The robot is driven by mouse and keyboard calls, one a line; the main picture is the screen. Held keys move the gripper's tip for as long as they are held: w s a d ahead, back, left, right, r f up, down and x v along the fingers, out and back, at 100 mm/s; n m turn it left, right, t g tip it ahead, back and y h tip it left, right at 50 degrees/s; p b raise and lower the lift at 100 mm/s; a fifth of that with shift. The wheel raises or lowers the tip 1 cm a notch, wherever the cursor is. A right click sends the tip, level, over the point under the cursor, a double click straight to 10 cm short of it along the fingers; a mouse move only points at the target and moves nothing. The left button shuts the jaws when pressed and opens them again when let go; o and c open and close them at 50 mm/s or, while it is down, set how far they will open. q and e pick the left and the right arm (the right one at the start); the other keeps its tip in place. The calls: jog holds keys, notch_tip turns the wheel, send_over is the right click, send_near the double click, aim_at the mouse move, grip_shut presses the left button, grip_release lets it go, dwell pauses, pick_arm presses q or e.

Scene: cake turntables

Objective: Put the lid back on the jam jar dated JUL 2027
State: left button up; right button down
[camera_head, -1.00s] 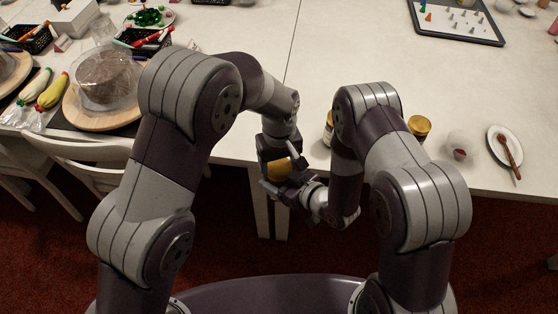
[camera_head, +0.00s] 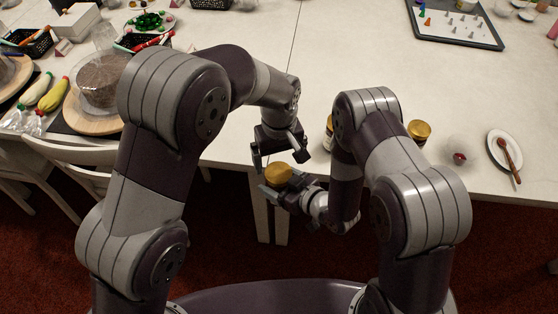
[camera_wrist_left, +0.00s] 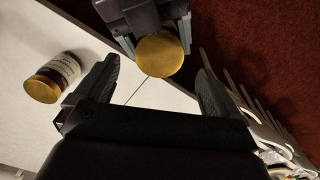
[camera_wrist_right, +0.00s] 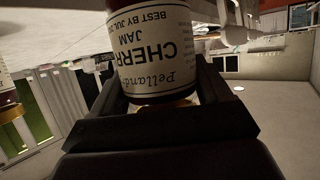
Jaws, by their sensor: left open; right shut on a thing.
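My right gripper (camera_head: 280,182) is shut on a cherry jam jar in front of the table edge. In the right wrist view the jar (camera_wrist_right: 155,50) has a white label, upside down in the picture, reading "BEST BY JUL"; the year is not legible. A gold lid (camera_head: 278,174) is at the jar's top; it also shows in the left wrist view (camera_wrist_left: 159,54) as a round disc between the right gripper's fingers. Whether it sits fully level I cannot tell. My left gripper (camera_head: 278,158) is open and empty just above the lid, apart from it.
A dark jam jar with a gold lid (camera_wrist_left: 58,76) stands on the table; another gold-lidded jar (camera_head: 419,130) stands right of my right arm. A plate with a brown utensil (camera_head: 506,150) lies further right. A covered cake (camera_head: 97,82) is at left. The middle table is clear.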

aim_at(279, 172)
pick_arm(q)
jog(key=shift+c, duration=0.3)
jog(key=r+n, duration=0.2)
jog(key=shift+w+r+n, duration=0.25)
jog(key=shift+n, duration=0.15)
jog(key=shift+r+n, duration=0.35)
jog(key=shift+n, duration=0.15)
jog(key=shift+f, duration=4.05)
